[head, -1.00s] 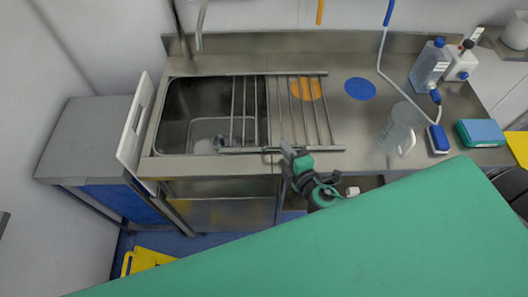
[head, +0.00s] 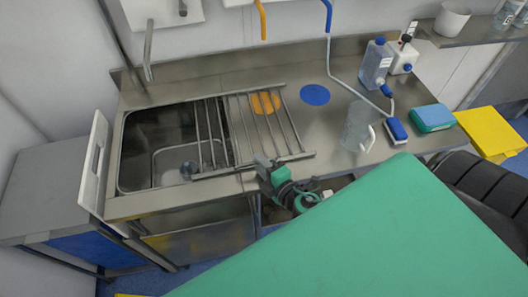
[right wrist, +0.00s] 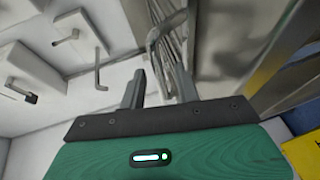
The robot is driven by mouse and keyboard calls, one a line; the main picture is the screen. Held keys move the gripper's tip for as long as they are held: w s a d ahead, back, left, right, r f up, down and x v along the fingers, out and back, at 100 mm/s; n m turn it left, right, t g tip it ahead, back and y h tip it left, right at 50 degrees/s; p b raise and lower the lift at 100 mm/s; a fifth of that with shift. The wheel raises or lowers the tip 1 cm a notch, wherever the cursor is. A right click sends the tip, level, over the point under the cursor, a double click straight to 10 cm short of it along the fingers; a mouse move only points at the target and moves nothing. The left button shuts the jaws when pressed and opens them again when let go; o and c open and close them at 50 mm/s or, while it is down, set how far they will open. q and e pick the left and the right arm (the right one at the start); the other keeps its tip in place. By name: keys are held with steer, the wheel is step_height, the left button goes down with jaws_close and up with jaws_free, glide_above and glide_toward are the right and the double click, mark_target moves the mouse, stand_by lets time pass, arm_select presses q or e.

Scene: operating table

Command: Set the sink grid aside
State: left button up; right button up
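The sink grid (head: 287,122) is a rack of grey metal bars. It lies slightly askew on the counter, its left part over the sink basin (head: 148,148) and its right part over the steel worktop. My right gripper (head: 262,162) is at the middle of the grid's front rail in the head view. In the right wrist view its two fingers (right wrist: 156,88) stand apart, and some grid bars (right wrist: 170,32) show beyond their tips. I see nothing clearly clamped between them; the contact with the rail is hard to judge. My left gripper is out of view.
A white board (head: 94,160) stands left of the basin. The green operating table (head: 370,235) fills the foreground.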

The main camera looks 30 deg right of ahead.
steer(key=shift+s, duration=0.1)
steer(key=shift+s, duration=0.25)
steer(key=b+v, duration=0.5)
steer(key=v, duration=0.8)
steer(key=shift+s+d, duration=0.1)
steer(key=shift+s, duration=0.05)
